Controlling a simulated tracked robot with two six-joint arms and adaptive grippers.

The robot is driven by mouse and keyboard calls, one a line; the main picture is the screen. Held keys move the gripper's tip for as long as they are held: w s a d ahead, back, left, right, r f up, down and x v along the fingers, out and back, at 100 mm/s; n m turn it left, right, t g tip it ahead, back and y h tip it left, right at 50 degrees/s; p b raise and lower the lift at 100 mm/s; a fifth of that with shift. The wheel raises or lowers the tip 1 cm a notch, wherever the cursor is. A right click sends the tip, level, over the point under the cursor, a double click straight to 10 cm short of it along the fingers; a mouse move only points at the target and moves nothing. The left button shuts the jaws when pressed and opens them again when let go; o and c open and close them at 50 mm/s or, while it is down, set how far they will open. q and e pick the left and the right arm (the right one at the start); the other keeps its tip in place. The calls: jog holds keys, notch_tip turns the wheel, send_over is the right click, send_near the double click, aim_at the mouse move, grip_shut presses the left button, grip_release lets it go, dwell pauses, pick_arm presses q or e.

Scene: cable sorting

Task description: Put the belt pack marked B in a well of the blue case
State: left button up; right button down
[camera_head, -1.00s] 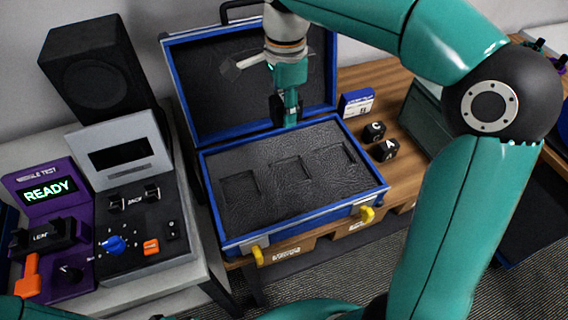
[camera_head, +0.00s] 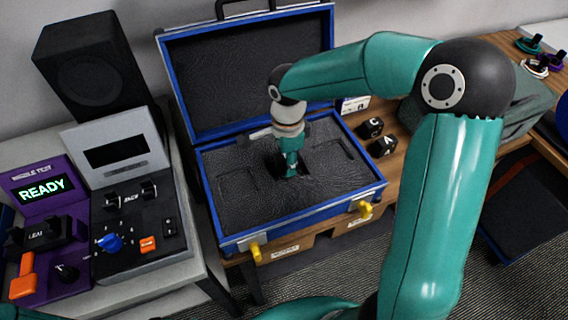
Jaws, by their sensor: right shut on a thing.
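The blue case (camera_head: 303,216) stands open with its lid up; its dark foam has three square wells in a row. My right gripper (camera_head: 291,172) points down over the middle well and is shut on a small dark block, apparently a belt pack. The block is mostly hidden by the fingers and blends with the foam, so I cannot read its mark or tell whether it touches the well. The left well (camera_head: 238,182) and right well (camera_head: 333,152) look empty. My left gripper is not in view.
Belt packs marked C (camera_head: 370,128) and A (camera_head: 382,147) sit on the wooden bench right of the case. A tester with a READY screen (camera_head: 42,190) and a black speaker (camera_head: 92,75) stand left. The raised lid (camera_head: 222,80) is behind my gripper.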

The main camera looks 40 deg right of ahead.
jog(key=shift+f, duration=0.55)
jog(key=shift+f, duration=0.1)
jog(key=c, duration=1.1)
grip_release()
jog(key=shift+o, duration=0.2)
jog(key=shift+r, duration=0.35)
notch_tip(320, 180, up, 12)
jog(key=shift+f, duration=0.25)
